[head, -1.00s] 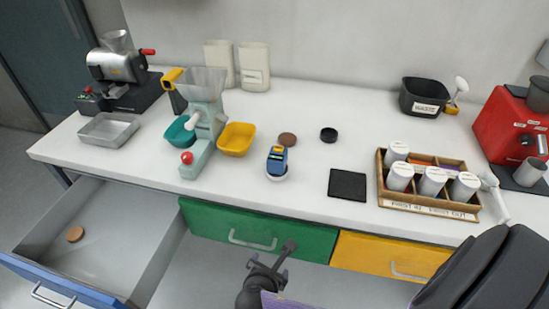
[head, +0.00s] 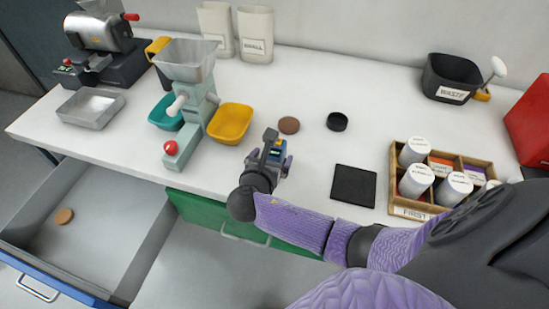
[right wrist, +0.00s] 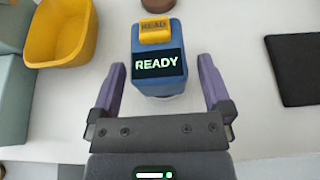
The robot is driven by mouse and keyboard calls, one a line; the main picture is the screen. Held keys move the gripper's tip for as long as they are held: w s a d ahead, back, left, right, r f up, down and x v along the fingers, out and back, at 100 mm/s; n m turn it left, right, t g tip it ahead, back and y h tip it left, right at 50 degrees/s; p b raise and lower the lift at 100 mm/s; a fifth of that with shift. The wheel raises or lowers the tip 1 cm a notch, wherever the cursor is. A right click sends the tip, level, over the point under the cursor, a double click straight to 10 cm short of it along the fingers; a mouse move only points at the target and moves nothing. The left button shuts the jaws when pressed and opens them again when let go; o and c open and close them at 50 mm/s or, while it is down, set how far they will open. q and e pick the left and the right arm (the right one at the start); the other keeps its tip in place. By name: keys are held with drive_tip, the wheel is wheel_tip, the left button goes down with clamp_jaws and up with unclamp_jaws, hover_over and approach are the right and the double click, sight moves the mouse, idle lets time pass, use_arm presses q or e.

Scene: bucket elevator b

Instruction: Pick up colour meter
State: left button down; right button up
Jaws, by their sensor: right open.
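The colour meter is a small blue device with a yellow READ button and a dark screen reading READY. It stands on the white bench on a pale round base. In the right wrist view the colour meter (right wrist: 158,60) is just ahead of and between the fingers of my right gripper (right wrist: 162,88), which is open and empty. In the head view the right gripper (head: 270,152) covers most of the colour meter (head: 278,148). My left gripper is not in view.
A yellow bowl (head: 231,123) stands close left of the meter, beside a pale green grinder (head: 195,105). A brown disc (head: 289,125) and black lid (head: 337,121) lie behind. A black mat (head: 354,186) and wooden rack (head: 402,207) are right. An open drawer (head: 95,230) juts out at left.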

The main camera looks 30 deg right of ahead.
drive_tip(key=x, duration=0.3)
drive_tip(key=shift+b, duration=0.35)
drive_tip(key=shift+a, duration=0.1)
clamp_jaws()
